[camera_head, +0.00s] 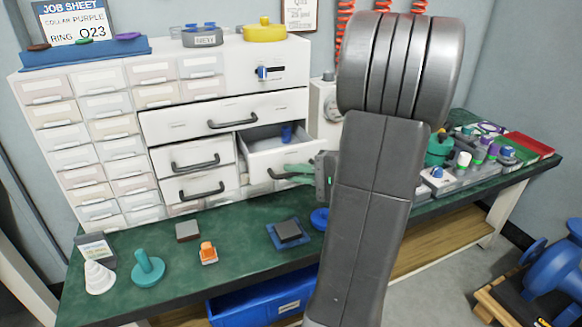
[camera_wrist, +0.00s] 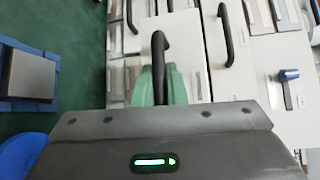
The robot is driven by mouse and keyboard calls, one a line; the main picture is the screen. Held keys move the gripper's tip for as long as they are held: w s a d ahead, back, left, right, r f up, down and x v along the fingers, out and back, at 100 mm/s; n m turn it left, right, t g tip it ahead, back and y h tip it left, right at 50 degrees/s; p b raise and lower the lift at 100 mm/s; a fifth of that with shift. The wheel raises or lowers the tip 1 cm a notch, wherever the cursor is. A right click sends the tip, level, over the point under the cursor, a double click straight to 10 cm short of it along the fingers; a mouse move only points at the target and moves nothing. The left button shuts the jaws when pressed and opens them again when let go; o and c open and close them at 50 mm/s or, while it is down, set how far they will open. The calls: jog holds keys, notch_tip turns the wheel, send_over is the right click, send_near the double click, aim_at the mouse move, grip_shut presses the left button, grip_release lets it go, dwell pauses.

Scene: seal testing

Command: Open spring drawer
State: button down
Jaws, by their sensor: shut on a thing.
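A white cabinet (camera_head: 190,117) with many drawers stands on the green bench. One drawer (camera_head: 262,148) at its lower right is pulled part way out, with a small blue item (camera_head: 287,132) inside. I cannot read a label that marks it as the spring drawer. My gripper (camera_head: 293,174) has green fingers and is at the front of this open drawer. In the wrist view the green fingers are shut on a black bar handle (camera_wrist: 158,50). My arm hides the area right of the drawer in the head view.
Closed drawers with black handles (camera_head: 194,162) sit left of the open one. A blue bin (camera_head: 262,302) is below.

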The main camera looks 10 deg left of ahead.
jog(key=s+d, duration=0.3)
jog(key=s, duration=0.2)
jog(key=shift+d, duration=0.2)
jog(key=c, duration=1.5)
grip_release()
jog(key=shift+d, duration=0.1)
jog(key=p+v, duration=0.2)
jog(key=v, duration=1.1)
jog(key=shift+s+d+p, duration=0.1)
jog(key=shift+d+p, duration=0.2)
jog(key=shift+p, duration=0.05)
jog(key=shift+b+x, duration=1.4)
jog(key=shift+x, duration=5.65)
jog(key=shift+d, duration=0.1)
